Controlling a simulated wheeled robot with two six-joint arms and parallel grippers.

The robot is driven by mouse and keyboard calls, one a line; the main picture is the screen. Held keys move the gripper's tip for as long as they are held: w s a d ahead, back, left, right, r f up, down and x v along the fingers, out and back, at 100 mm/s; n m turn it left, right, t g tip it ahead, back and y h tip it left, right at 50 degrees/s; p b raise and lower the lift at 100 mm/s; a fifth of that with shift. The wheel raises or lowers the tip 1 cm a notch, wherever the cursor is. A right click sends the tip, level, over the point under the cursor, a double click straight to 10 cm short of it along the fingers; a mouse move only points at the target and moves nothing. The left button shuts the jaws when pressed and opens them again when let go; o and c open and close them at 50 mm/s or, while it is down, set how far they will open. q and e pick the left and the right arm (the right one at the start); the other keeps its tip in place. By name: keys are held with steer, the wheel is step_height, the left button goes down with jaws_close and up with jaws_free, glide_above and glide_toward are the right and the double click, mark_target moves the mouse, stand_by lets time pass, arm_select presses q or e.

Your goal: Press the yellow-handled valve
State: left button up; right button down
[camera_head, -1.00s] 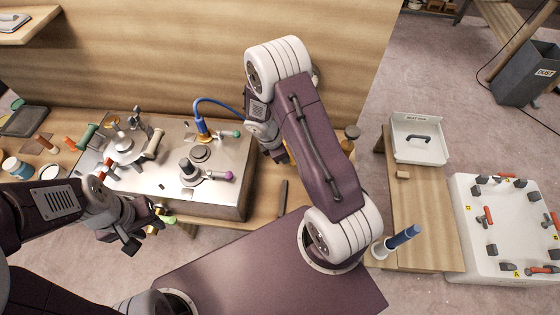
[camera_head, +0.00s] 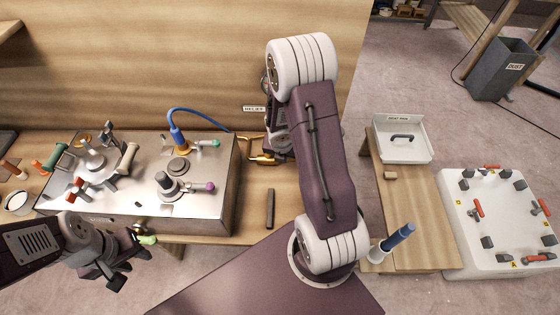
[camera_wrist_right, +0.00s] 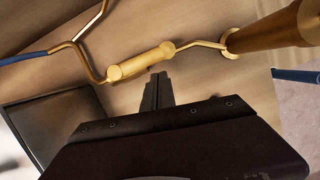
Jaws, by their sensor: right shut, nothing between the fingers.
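A lime-yellow handle (camera_head: 147,239) shows at the front edge of the metal unit (camera_head: 215,205) in the head view, close to my left gripper; I cannot tell whether it is the yellow-handled valve. My left gripper (camera_head: 130,268) is open and empty in front of the unit. My right gripper (camera_wrist_right: 157,92) is shut and empty in the right wrist view. Its tips are just below a brass valve body (camera_wrist_right: 140,62) on a brass pipe, apparently apart from it. In the head view my right arm hides most of that gripper; brass parts (camera_head: 262,158) show beside it.
A blue hose (camera_head: 178,122) rises from the unit, which carries several coloured levers. A "RELIEF" label (camera_head: 254,109) is on the wooden back panel. A dark bar (camera_head: 270,208) lies on the bench. At right stand a white tray (camera_head: 403,154) and a white board (camera_head: 470,250).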

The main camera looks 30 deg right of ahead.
steer(key=shift+w+d+n, duration=0.15)
steer(key=shift+d+n, duration=0.25)
steer(key=shift+n, duration=0.1)
arm_select(q)
steer(key=shift+r, duration=0.1)
arm_select(e)
steer(key=shift+w+d, duration=0.15)
steer(key=shift+d, duration=0.1)
arm_select(q)
steer(key=shift+r, duration=0.1)
arm_select(e)
steer(key=shift+r, duration=0.2)
